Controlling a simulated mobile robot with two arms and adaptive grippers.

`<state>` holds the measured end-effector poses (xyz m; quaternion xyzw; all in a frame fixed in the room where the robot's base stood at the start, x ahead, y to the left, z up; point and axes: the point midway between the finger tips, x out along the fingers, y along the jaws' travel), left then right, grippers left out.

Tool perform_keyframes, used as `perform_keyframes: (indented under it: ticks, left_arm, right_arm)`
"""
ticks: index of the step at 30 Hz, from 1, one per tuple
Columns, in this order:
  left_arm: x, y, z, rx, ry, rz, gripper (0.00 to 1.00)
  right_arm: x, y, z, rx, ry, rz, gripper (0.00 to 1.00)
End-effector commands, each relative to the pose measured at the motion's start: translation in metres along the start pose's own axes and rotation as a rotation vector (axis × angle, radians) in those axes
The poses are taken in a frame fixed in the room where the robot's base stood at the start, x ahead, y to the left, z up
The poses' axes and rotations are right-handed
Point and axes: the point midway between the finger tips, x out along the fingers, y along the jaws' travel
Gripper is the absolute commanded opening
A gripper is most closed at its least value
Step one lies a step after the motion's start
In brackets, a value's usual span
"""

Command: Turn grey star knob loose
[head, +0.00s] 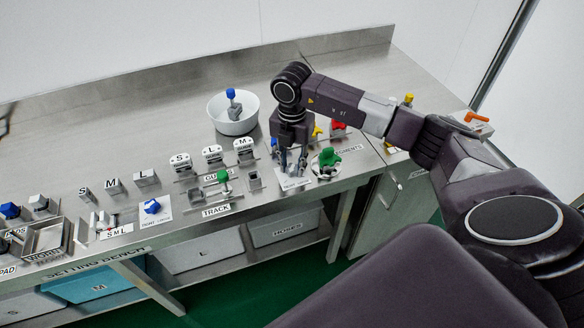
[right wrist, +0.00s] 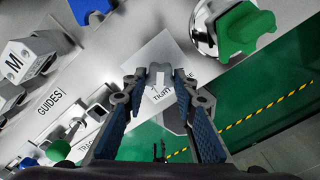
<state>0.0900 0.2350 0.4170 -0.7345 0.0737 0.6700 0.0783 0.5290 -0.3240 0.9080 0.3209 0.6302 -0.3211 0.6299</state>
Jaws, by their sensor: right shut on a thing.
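My right gripper (head: 292,166) reaches down over the front right part of the steel bench (head: 200,115), above a white printed card (head: 293,182). In the right wrist view the fingertips of the right gripper (right wrist: 158,82) are closed on a small grey knob (right wrist: 159,74). The knob sits over the white card (right wrist: 165,55). Most of the knob is hidden by the fingers, so its star shape and how far it is turned cannot be told. My left gripper is not in view.
A green knob (head: 327,157) on a round metal base stands close right of the gripper. A white bowl (head: 233,118) with a blue-topped part is behind left. GUIDES blocks (head: 213,154) and a green-handled TRACK piece (head: 224,178) stand left. The bench's front edge is close.

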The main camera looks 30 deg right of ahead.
Motion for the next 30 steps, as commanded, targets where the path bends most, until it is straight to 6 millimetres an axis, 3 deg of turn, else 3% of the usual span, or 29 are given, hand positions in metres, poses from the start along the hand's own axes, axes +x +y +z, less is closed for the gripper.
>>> perform_keyframes:
  ticks: [30]
  left_arm:
    - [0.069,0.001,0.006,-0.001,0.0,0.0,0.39]
  right_arm:
    - [0.002,-0.001,0.002,-0.965,-0.003,0.002,0.02]
